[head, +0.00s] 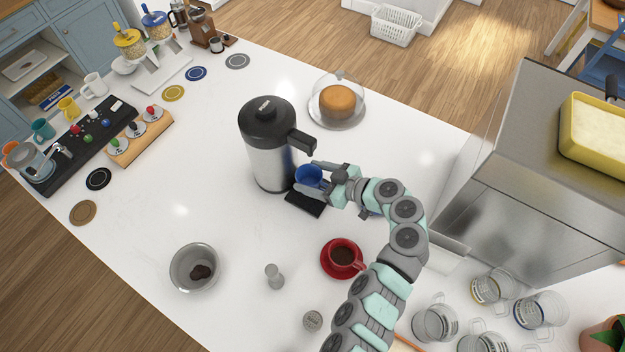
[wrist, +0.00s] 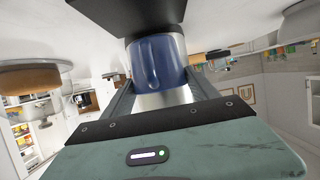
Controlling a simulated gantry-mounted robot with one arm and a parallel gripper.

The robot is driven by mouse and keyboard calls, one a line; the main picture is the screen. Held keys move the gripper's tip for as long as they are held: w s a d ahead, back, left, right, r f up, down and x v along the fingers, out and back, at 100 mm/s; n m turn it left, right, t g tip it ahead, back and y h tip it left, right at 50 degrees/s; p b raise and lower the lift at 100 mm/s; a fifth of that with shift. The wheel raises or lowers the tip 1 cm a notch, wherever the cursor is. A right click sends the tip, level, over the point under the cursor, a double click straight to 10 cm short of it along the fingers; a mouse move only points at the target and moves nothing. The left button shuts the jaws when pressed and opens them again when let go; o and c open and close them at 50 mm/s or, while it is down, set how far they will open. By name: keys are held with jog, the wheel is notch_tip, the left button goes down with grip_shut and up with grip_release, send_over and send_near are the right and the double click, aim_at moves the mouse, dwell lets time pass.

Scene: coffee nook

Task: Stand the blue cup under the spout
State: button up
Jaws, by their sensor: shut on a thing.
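The blue cup (head: 309,175) is upright between the fingers of my gripper (head: 311,178), which is shut on it. It also shows between the fingers in the wrist view (wrist: 157,62), where the picture is upside down. The silver and black coffee flask (head: 270,150) stands just left of the cup. Its black spout (head: 304,141) juts out to the right, above the cup. A black drip mat (head: 305,204) lies at the foot of the flask, partly hidden by the cup and gripper. I cannot tell whether the cup's base touches the mat.
A red cup of coffee on a saucer (head: 342,258) stands near my arm. A domed cake (head: 337,103) is behind the flask. A grey bowl (head: 196,268) and a small metal piece (head: 274,275) are in front. Glass mugs (head: 436,322) crowd the lower right.

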aim_at(312, 185)
jog(key=shift+w+d+f, duration=0.1)
jog(key=shift+w+f, duration=0.1)
jog(key=shift+f, duration=0.05)
notch_tip(312, 185, down, 2)
jog(key=shift+s+f+p, duration=0.1)
jog(key=shift+p, duration=0.35)
jog(key=shift+f, duration=0.4)
jog(key=shift+f, duration=0.1)
jog(key=o, duration=1.7)
